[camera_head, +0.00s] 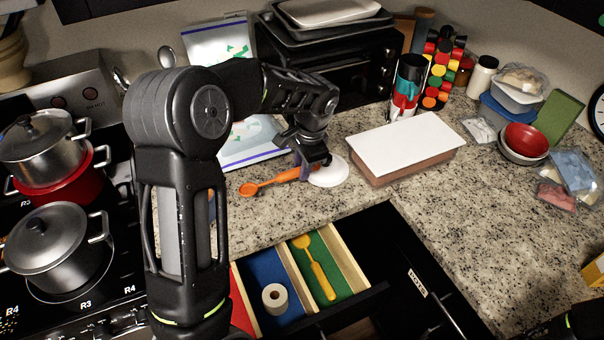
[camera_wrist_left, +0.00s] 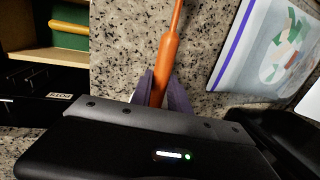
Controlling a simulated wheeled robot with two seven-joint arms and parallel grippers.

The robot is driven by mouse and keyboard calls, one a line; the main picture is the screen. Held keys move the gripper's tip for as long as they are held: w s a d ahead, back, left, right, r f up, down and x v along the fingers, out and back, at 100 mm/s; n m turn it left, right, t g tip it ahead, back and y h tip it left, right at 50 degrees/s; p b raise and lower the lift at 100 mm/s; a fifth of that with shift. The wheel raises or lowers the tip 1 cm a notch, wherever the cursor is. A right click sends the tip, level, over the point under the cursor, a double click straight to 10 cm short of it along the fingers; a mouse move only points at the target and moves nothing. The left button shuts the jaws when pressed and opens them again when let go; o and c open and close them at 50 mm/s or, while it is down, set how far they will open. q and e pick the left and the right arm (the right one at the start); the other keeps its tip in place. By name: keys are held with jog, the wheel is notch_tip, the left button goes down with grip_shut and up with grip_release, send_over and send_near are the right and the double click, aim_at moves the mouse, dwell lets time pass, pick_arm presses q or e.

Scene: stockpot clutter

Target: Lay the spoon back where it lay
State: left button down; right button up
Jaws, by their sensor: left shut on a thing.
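An orange spoon (camera_head: 270,184) is near the back of the counter, its bowl end pointing left. My left gripper (camera_head: 306,172) is shut on its handle, and in the left wrist view the purple fingers (camera_wrist_left: 162,92) pinch the orange handle (camera_wrist_left: 167,55) from both sides. A round white dish (camera_head: 332,174) is on the counter just right of the gripper, partly hidden by it. I cannot tell whether the spoon touches the counter.
An open drawer in front holds a yellow spoon (camera_head: 316,267) in a green compartment and a white roll (camera_head: 275,298) in a blue one. A white-lidded box (camera_head: 405,146) is to the right. Pots (camera_head: 56,246) stand on the left stove.

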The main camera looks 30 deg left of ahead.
pick_arm(q)
jog(key=shift+f, duration=1.4)
jog(key=shift+f, duration=0.35)
jog(key=c, duration=1.3)
grip_release()
jog(key=shift+o, duration=0.2)
jog(key=shift+r, duration=0.55)
notch_tip(320, 180, up, 12)
jog(key=d, duration=0.2)
jog(key=shift+s+f, duration=0.25)
jog(key=shift+s, duration=0.2)
jog(key=shift+d, duration=0.1)
